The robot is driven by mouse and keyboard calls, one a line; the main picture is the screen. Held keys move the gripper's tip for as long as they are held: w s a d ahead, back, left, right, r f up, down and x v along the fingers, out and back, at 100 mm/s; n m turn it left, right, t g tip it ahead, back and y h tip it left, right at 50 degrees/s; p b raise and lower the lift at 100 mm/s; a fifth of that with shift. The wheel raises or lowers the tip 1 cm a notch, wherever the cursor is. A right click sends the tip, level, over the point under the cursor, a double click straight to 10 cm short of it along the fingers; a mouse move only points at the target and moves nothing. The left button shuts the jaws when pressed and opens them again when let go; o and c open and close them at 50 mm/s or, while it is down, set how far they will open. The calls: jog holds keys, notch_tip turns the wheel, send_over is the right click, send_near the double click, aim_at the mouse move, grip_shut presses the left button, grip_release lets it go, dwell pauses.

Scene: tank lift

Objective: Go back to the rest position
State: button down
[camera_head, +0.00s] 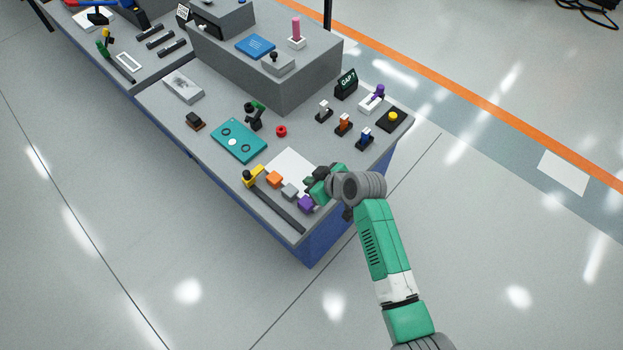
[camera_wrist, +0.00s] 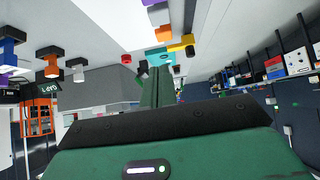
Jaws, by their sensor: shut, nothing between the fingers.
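My gripper (camera_head: 311,184) is above the near right corner of the bench, beside a white sheet (camera_head: 289,163) and a row of coloured blocks. In the head view it is small and partly hidden by my wrist. In the wrist view the green fingers of my gripper (camera_wrist: 158,84) lie together, with nothing seen between them. My arm reaches up from the bottom right of the head view, bent at the wrist.
An orange block (camera_head: 274,179), a grey block (camera_head: 289,191) and a purple block (camera_head: 306,204) lie close by my gripper. A dark bar (camera_head: 276,208) runs along the front edge. A teal plate (camera_head: 238,141) and several small levers stand behind. The floor at right is clear.

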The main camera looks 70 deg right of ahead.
dwell(0.5)
jog(key=w+a+r+n+t+h, duration=0.1)
jog(key=w+a+r+n+t, duration=0.35)
jog(key=w+r, duration=1.1)
jog(key=w+a+r+t, duration=0.2)
jog(key=w+a+r, duration=0.1)
jog(key=a+r, duration=0.8)
jog(key=w+a+r+t, duration=0.2)
jog(key=w+a+r, duration=0.1)
jog(key=a+r, duration=0.8)
jog(key=s+a+r+t+y, duration=0.2)
jog(key=s+a+r+t, duration=0.25)
jog(key=a+r, duration=0.6)
jog(key=s+a+r+t+y, duration=0.25)
jog(key=s+a+r, duration=0.45)
jog(key=r, duration=0.6)
notch_tip(320, 180, up, 21)
jog(key=a+t+p, duration=0.1)
jog(key=a+p, duration=0.1)
jog(key=p, duration=1.7)
jog(key=shift+s+f+y, duration=0.15)
jog(key=shift+s+y, duration=0.2)
jog(key=shift+s, duration=0.05)
